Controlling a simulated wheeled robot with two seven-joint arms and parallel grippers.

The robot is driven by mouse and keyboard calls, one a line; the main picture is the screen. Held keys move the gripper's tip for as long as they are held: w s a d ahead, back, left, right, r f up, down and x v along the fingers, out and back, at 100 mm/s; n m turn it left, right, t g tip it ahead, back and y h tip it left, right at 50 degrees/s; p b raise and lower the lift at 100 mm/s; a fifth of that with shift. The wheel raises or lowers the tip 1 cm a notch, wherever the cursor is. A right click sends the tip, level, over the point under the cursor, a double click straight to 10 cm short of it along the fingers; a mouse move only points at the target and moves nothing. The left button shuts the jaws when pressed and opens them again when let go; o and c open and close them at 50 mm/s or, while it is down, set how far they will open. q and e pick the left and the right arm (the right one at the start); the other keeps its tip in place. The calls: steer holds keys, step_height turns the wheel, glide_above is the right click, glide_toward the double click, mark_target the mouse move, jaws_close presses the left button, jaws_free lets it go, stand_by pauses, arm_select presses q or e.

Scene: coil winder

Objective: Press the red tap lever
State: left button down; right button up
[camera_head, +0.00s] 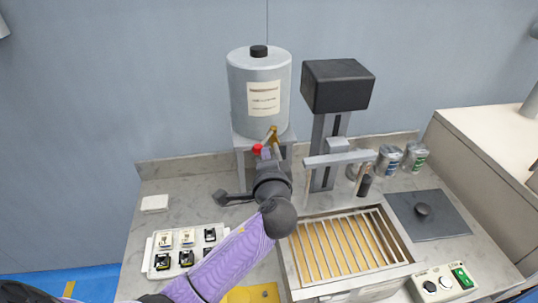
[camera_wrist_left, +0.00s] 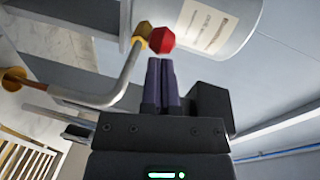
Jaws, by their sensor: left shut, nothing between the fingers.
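The red tap lever (camera_head: 257,149) is a small red knob on the brass tap (camera_head: 272,133) at the foot of the grey tank (camera_head: 258,90). In the left wrist view the red knob (camera_wrist_left: 161,39) stands just beyond my fingertips, and the bent pipe of the tap (camera_wrist_left: 118,80) runs to its left. My left gripper (camera_head: 266,154) reaches up to the tap from below. In the left wrist view its two dark fingers (camera_wrist_left: 161,64) are together with nothing between them. Their tips are at or very near the knob; I cannot tell if they touch. My right gripper is not in view.
A black-headed winder column (camera_head: 338,87) stands right of the tank. A slatted tray (camera_head: 291,270) is in front of it. A white tray of small parts (camera_head: 150,258) lies left of my arm. Cans (camera_head: 389,160), a dark mat (camera_head: 450,219) and a control box (camera_head: 443,284) are on the right.

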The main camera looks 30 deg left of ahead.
arm_select(q)
steer(key=shift+a, duration=0.15)
steer(key=a+m+t+h+p, duration=0.1)
steer(key=a+m+h+p, duration=0.1)
steer(key=h, duration=0.1)
steer(key=shift+s+a+r+m+t+h+p, duration=0.2)
steer(key=shift+s+a+m+t+h+p, duration=0.1)
steer(key=shift+s+m+t+p, duration=0.1)
steer(key=w+a+m+h+p, duration=0.1)
steer(key=w+a+m+h, duration=0.1)
steer(key=a, duration=0.5)
steer(key=shift+w+f+t+h, duration=0.2)
steer(key=shift+t+h, duration=0.1)
steer(key=shift+h, duration=0.4)
steer(key=shift+a, duration=0.15)
